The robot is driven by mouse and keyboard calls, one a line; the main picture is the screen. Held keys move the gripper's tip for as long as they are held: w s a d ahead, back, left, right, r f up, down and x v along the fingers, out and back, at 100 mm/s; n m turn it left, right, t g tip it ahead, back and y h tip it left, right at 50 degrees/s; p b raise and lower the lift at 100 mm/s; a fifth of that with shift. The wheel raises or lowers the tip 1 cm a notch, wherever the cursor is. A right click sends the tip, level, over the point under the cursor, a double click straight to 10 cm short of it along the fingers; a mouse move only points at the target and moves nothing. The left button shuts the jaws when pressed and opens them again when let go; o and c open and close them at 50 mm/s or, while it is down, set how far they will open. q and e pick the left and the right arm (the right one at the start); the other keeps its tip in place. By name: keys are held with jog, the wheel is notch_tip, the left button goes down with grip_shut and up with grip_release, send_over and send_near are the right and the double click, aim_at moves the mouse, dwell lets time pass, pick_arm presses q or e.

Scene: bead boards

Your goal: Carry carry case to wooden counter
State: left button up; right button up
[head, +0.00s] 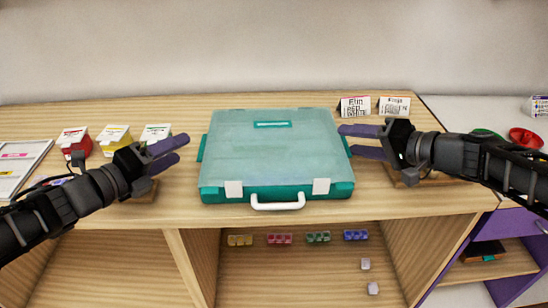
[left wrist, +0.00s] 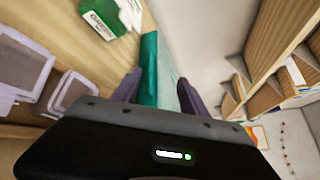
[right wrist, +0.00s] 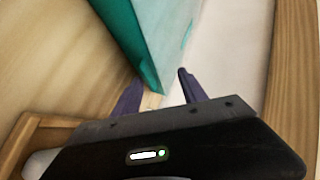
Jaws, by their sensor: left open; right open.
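The teal carry case (head: 270,160) lies flat and closed on the wooden counter (head: 190,212), its white handle (head: 278,202) at the front edge. My left gripper (head: 172,152) is open left of the case with a gap in the head view. In the left wrist view the case's teal side (left wrist: 150,72) shows beyond and between the open fingers (left wrist: 152,90). My right gripper (head: 362,142) is open close to the case's right side. In the right wrist view the case's corner (right wrist: 150,70) lies just ahead of the fingers (right wrist: 155,88); contact cannot be told.
Several small boxes (head: 115,135) stand left of the case, and two cards (head: 375,105) stand behind it at right. A red bowl (head: 525,137) is at far right. Below, an open shelf holds several coloured bead trays (head: 280,238) and two small light blocks (head: 373,288).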

jog(key=v, duration=1.1)
